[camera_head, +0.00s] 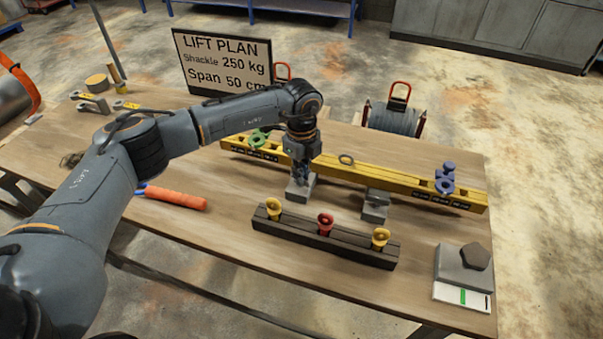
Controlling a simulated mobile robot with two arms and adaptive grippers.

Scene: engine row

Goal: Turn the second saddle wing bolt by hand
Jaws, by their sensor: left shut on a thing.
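A long yellow beam (405,184) rests across two grey saddle blocks on the table. The left saddle (298,191) is directly under my left gripper (301,176), and the right saddle (375,206) stands clear of it. My left gripper points down at the beam's front side and is shut at the left saddle. Its fingers hide what they hold, which by its place is a saddle wing bolt. My right gripper is not in view.
A green shackle (258,139) and a blue shackle (445,180) sit on the beam. An orange-handled tool (176,198) lies left. A grey block (455,267) is at right. A lift plan sign (223,62) stands behind.

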